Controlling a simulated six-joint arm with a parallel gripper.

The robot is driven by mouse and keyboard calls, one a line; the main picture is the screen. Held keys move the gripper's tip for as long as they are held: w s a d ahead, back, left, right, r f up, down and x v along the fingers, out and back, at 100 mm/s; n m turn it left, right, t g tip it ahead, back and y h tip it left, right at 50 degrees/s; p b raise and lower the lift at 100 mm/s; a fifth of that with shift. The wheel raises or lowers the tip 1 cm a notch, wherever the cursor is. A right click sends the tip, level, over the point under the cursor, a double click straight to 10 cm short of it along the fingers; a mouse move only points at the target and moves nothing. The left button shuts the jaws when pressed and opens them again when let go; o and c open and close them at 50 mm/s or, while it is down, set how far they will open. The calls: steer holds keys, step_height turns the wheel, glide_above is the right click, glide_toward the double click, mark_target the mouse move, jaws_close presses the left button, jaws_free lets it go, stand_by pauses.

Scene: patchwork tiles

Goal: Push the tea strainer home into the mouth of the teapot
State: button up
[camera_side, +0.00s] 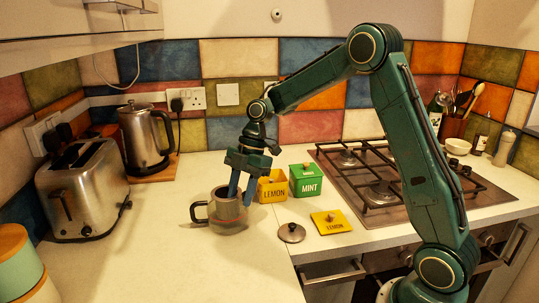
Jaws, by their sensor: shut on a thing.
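The teapot (229,229) stands on the pale counter, left of the tea boxes, with its dark handle to the left.
Close right of the pot stand an open yellow LEMON box (272,187) and a green MINT box (306,181). A round lid (291,233) and a yellow LEMON lid (330,223) lie in front. A toaster (85,193) and kettle (146,137) stand left; the hob (400,180) is right.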

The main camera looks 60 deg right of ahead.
steer(key=shift+f, duration=0.1)
steer(key=o, duration=1.2)
steer(key=v, duration=1.3)
steer(key=shift+d+r, duration=0.2)
steer(key=shift+r, duration=0.1)
steer(key=shift+s+a+r, duration=0.1)
steer(key=shift+r, duration=0.05)
